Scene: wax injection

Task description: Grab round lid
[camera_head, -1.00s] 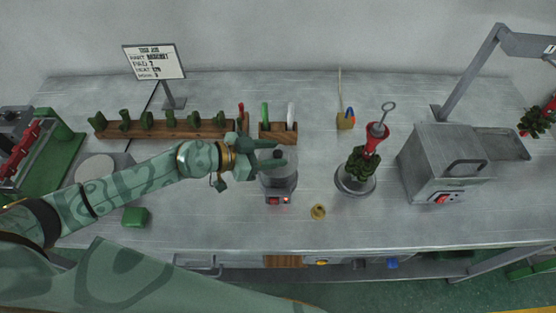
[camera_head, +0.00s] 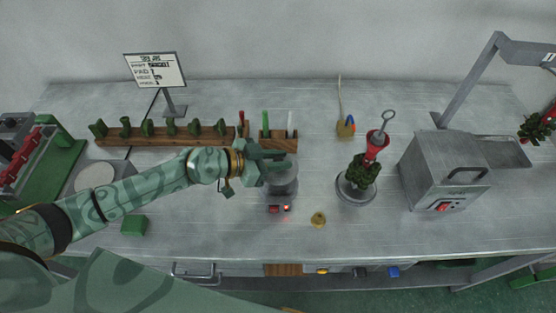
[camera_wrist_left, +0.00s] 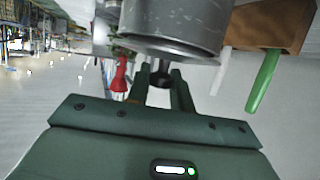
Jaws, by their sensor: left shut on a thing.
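A round grey metal pot (camera_head: 283,186) stands on the bench with a red-lit front. My left gripper (camera_head: 272,161) reaches over its top from the left and hides much of its round lid. In the left wrist view, the grey round metal body (camera_wrist_left: 172,42) fills the upper middle. A small dark knob (camera_wrist_left: 161,76) of the round lid sits between the two green fingers of the left gripper (camera_wrist_left: 162,85), which are shut on it. The lid appears to be still on the pot. My right gripper is not in view.
A wooden rack (camera_head: 170,132) with several green pieces stands behind my left arm. A wooden holder (camera_head: 280,141) with upright tools is just behind the pot. A brass piece (camera_head: 318,219), a plant-like green piece with a red funnel (camera_head: 372,150) and a grey box machine (camera_head: 440,172) stand to the right.

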